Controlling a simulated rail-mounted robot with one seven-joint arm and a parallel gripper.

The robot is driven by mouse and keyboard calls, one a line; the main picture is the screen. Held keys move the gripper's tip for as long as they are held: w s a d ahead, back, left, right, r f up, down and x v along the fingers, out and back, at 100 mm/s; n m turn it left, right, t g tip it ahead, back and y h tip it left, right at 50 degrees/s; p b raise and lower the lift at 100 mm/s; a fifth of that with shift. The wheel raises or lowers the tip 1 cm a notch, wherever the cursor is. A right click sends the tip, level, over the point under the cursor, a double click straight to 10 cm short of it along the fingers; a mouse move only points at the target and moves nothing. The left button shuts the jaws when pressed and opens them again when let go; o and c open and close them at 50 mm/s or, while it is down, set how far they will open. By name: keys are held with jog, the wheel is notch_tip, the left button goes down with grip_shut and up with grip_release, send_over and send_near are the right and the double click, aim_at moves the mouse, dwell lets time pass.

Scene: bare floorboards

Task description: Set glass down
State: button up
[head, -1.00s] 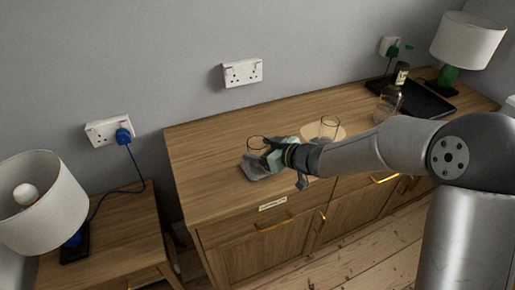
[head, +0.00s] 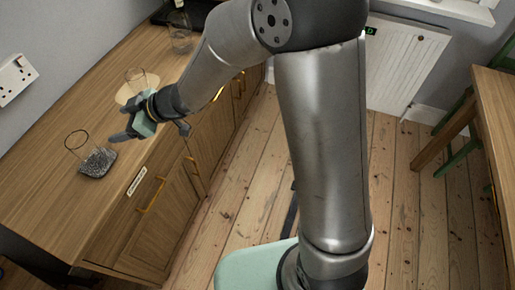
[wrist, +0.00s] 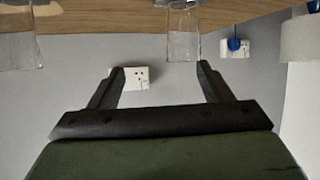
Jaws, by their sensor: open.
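A clear empty glass (head: 82,150) stands upright on a dark grey square coaster (head: 108,169) near the front edge of the wooden sideboard. My gripper (head: 120,126) is open and empty, a little to the right of this glass and apart from it. In the wrist view, which is upside down, the glass (wrist: 183,38) stands ahead of my open fingers (wrist: 157,72), with a gap between. Its foot is on the coaster at the top of that picture.
A second glass (head: 136,77) stands on a round pale mat (head: 124,96) behind my gripper, and a third glass (head: 180,40) stands farther back. A bottle (head: 179,4) shows at the top edge. The sideboard top (head: 40,200) is clear left of the coaster.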

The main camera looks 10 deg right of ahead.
jog(key=w+d+m+t+h, duration=0.5)
jog(key=d+h, duration=0.1)
jog(key=d, duration=0.7)
jog(key=s+d+m+h, duration=0.4)
jog(key=d+m+h, duration=0.15)
jog(key=d, duration=1.05)
jog(key=s+d+m+g, duration=0.2)
jog(key=s+d+g, duration=0.1)
jog(key=s, duration=0.7)
jog(key=s+d+m+g, duration=0.3)
jog(key=s+d+g, duration=0.1)
jog(key=s, duration=0.6)
jog(key=shift+s+d+g+h, duration=0.15)
jog(key=shift+d+g+h, duration=0.1)
jog(key=shift+g+h, duration=0.15)
